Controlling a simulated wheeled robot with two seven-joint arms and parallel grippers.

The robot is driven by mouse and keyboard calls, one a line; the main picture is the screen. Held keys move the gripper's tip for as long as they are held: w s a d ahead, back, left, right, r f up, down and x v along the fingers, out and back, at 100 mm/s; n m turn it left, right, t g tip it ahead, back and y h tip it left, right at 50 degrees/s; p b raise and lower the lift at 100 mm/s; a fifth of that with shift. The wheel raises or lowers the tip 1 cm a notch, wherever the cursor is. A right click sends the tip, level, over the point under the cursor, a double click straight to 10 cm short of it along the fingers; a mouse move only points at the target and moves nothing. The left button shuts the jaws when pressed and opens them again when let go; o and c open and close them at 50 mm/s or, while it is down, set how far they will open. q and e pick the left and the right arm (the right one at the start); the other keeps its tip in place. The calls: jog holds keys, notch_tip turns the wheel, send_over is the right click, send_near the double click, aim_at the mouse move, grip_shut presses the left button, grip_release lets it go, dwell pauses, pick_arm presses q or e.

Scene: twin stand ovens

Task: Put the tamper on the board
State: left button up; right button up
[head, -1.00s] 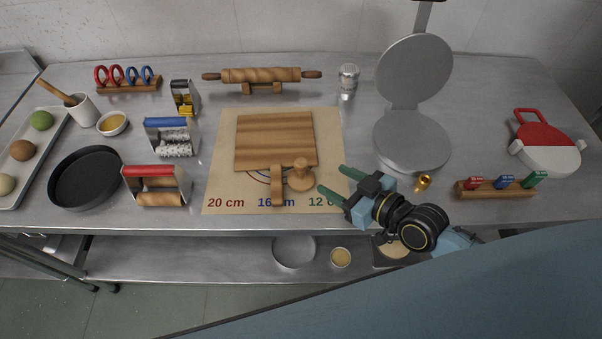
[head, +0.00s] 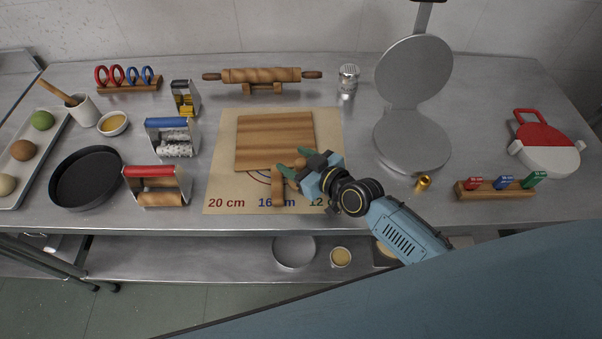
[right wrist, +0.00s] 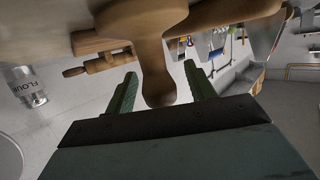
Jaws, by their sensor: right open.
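The tamper is a turned wooden tool with a round base and a knobbed handle. In the head view it is mostly hidden behind my right gripper (head: 292,162). In the right wrist view the tamper (right wrist: 150,45) shows large, its knob lying between the two green fingers. The fingers are open, one on each side of the knob, with gaps visible. The wooden board (head: 275,138) lies flat on the paper mat, its handle (head: 277,190) pointing to the front. The tamper stands just right of that handle. My left gripper is not in view.
The paper mat (head: 222,178) has size marks along its front edge. A press with a raised round lid (head: 412,145) stands to the right, with a small brass piece (head: 423,183) before it. A red-handled roller (head: 150,186) stands left. A rolling pin (head: 262,76) rests behind.

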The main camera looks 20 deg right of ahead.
jog(key=shift+c, duration=0.2)
jog(key=c, duration=1.1)
notch_tip(320, 180, up, 9)
jog(key=shift+w+r+p, duration=0.1)
jog(key=shift+p, duration=0.85)
jog(key=shift+c, duration=0.2)
jog(key=s+m+h+b, duration=0.1)
jog(key=b, duration=0.2)
jog(key=s+d+m+t+h+b, duration=0.1)
jog(key=b, duration=0.3)
jog(key=shift+d+f, duration=0.1)
jog(key=shift+f, duration=0.15)
jog(key=s+d+m+h+b, duration=0.3)
jog(key=d+h+b, duration=0.2)
jog(key=d, duration=0.1)
jog(key=shift+d+f+m+t, duration=0.2)
jog(key=shift+d+m+t, duration=0.05)
jog(key=shift+m+t, duration=0.15)
